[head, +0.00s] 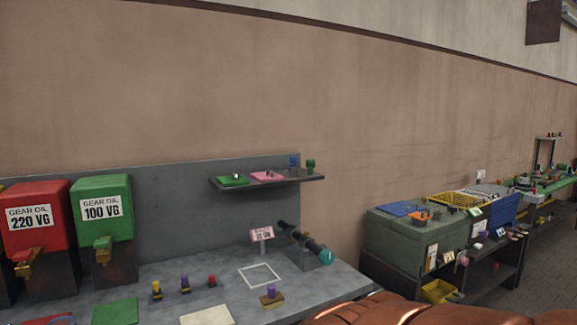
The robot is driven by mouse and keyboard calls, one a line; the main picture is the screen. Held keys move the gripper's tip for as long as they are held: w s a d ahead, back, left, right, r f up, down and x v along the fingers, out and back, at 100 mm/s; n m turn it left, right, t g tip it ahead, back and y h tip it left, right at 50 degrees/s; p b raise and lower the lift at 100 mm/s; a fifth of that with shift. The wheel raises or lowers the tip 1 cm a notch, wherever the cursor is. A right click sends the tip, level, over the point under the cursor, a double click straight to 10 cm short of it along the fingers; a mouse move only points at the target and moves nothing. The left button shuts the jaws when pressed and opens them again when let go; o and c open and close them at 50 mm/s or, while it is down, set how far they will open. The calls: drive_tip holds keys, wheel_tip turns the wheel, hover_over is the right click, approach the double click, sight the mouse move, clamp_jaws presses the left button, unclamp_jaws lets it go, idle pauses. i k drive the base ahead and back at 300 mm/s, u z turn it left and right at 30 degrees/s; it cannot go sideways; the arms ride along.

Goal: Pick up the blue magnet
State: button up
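A small blue object (294,160) stands near the right end of the wall shelf, beside a small green one (310,165). It is too small to tell for certain whether it is the blue magnet. No other small blue piece on the near bench is clear enough to name as the magnet. My gripper is not in view.
The grey shelf (268,184) also holds a green pad (232,181) and a pink pad (266,176). Below, the bench has red (38,199) and green (101,196) oil containers, several small pegs, and a dark horizontal bar (302,239). A green-grey cabinet (392,238) stands right.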

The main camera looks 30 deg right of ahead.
sight(293, 159)
drive_tip(key=z, duration=0.45)
drive_tip(key=i, duration=1.05)
